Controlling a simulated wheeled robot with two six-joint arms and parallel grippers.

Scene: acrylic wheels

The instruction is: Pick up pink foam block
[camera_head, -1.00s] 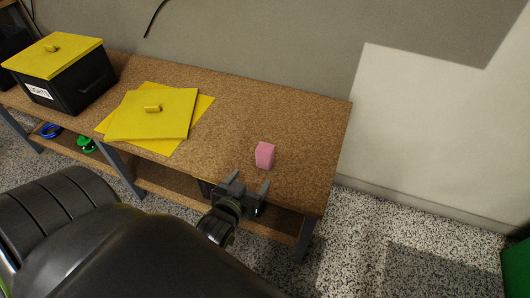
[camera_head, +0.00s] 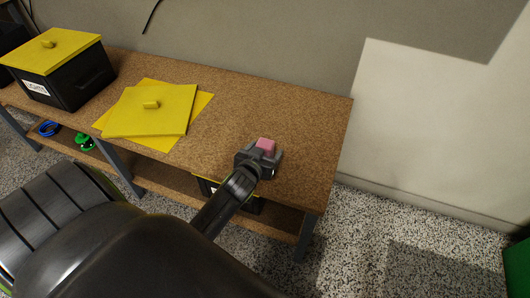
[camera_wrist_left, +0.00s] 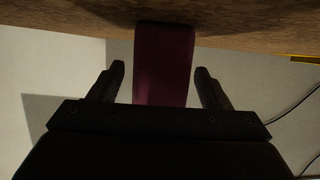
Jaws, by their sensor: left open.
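The pink foam block (camera_head: 266,145) stands on the brown tabletop near its right end, and its lower part is hidden behind my gripper in the head view. In the left wrist view the block (camera_wrist_left: 164,62) looks dark pink and sits between the two fingers, with a gap on each side. My left gripper (camera_head: 262,156) is open around the block and level with it. The left gripper (camera_wrist_left: 160,78) also shows in the left wrist view with its fingers spread. My right gripper is not in view.
Two flat yellow lids (camera_head: 152,110) lie stacked on the brown table (camera_head: 225,110) left of the block. A black bin with a yellow lid (camera_head: 62,72) stands farther left. Another bin (camera_head: 248,204) sits on the lower shelf under my arm. The tabletop behind the block is clear.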

